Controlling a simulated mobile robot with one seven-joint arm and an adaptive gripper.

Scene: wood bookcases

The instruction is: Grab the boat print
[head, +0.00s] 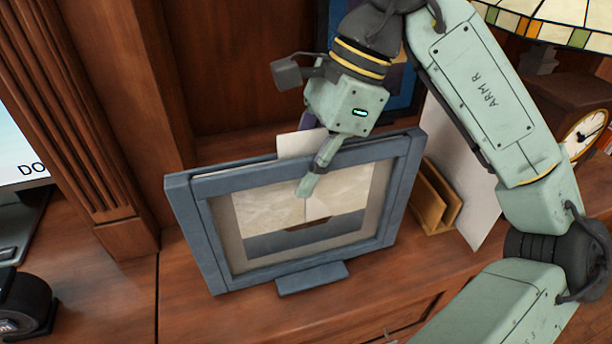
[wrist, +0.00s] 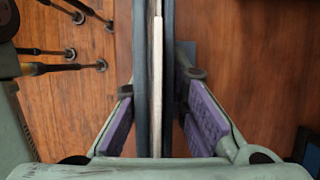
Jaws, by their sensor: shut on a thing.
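The boat print (head: 268,208) stands upright in a blue-grey frame with a small foot, on the wooden surface. It shows a pale sky, a white sail, a brown hull and grey-blue water. My gripper (head: 308,178) comes down over the top edge, one finger across the front; the other finger is hidden behind. In the wrist view the frame (wrist: 141,75) is seen edge-on from above, between the purple-padded fingers of my gripper (wrist: 157,88). My gripper is shut on the boat print. A pale piece (head: 300,145) sticks up above the frame's top edge.
A wooden holder (head: 436,197) and a large pale sheet (head: 470,180) stand to the right. A wooden clock (head: 585,132) and a stained-glass lampshade (head: 560,25) are farther right. A fluted wood post (head: 90,120) and a screen (head: 18,150) are at left.

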